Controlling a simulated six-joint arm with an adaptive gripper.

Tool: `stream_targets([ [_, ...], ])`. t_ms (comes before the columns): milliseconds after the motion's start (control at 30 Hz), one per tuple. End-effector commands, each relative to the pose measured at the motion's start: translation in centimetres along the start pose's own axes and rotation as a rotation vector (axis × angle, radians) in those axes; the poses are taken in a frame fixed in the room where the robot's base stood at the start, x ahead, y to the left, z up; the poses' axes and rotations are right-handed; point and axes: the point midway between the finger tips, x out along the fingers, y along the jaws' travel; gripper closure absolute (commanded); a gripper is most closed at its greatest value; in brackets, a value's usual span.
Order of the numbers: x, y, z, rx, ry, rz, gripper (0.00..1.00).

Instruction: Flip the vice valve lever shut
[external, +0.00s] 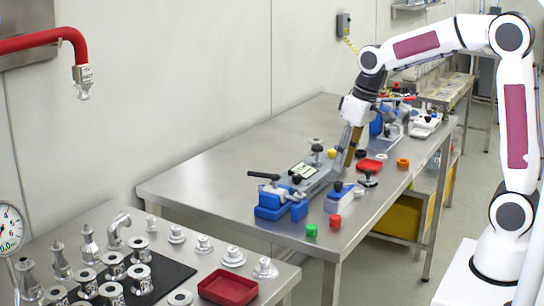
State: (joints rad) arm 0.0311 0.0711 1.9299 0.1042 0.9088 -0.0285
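A blue vice (271,205) stands on the near part of the steel table. A black lever handle (264,175) sticks out to the left above it, roughly level; I cannot make out how it joins the valve. A grey fitting with a pale label plate (302,170) lies just behind the vice. My gripper (345,164) points down over the table, to the right of and behind the vice, apart from the lever. The fingers are small and overlap a brownish upright shape, so their opening is unclear. Nothing clearly held shows.
The steel table (200,182) has bare room at its left end. A blue block (338,202), red cap (335,221) and green cap (311,230) sit right of the vice. More tools stand farther back.

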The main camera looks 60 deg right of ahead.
Motion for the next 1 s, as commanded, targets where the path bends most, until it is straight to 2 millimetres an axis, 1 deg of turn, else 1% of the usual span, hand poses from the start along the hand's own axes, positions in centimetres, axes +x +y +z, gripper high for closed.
stream_targets([
  [300,-1.2,0.2,2.9,-0.007,0.004,0.013,0.73],
  [600,-2.2,0.5,5.3,-0.013,0.011,0.023,0.73],
  [800,-2.5,0.6,6.2,-0.016,0.013,0.027,0.73],
  [1000,-2.5,0.6,6.5,-0.016,0.014,0.028,0.73],
])
